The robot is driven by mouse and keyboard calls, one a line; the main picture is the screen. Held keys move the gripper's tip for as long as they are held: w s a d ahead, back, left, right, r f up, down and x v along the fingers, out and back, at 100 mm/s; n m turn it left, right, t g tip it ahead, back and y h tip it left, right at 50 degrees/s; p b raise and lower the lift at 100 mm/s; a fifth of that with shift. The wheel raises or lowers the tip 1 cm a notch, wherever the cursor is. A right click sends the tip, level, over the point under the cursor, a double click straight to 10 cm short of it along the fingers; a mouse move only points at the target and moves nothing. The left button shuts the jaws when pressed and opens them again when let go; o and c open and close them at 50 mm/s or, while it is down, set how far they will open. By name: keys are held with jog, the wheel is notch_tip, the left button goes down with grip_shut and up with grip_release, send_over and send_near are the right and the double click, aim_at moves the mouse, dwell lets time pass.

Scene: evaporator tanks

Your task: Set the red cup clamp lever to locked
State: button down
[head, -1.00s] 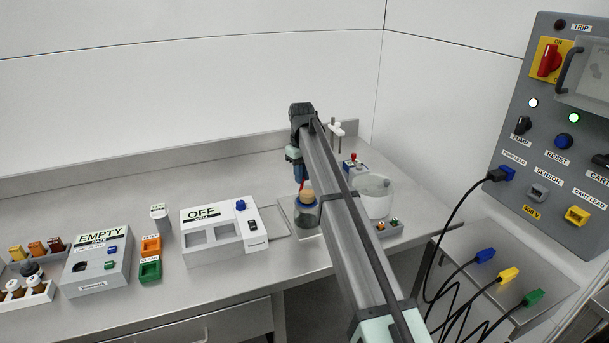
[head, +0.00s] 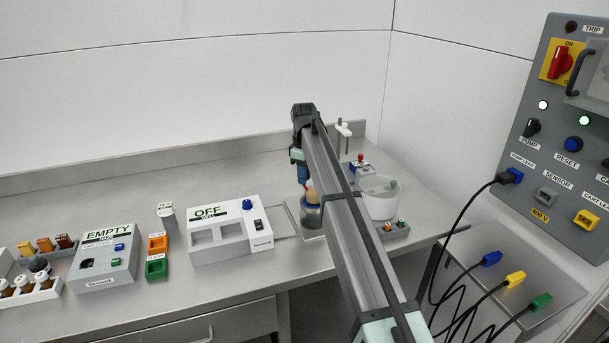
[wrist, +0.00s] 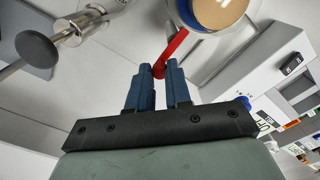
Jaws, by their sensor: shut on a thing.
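The red clamp lever (wrist: 173,52) shows in the wrist view as a flat red bar slanting from my fingertips up to the rim of a round cup (wrist: 217,14) with a tan top. My gripper (wrist: 160,76) has its blue fingers shut on the lever's free end. In the head view my gripper (head: 304,180) points down just behind and left of the cup (head: 312,214). The lever is not discernible there, and my arm covers part of the cup's right side. I cannot make out any locked mark.
A white vessel (head: 380,203) stands right of the cup, with a stand (head: 343,132) behind it. The OFF box (head: 215,247) is to the left. In the wrist view a metal rod with a black knob (wrist: 37,48) is at upper left.

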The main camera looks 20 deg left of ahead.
jog(key=c, duration=1.1)
grip_release()
jog(key=shift+o, duration=0.2)
notch_tip(320, 180, up, 14)
jog(key=shift+f, duration=0.1)
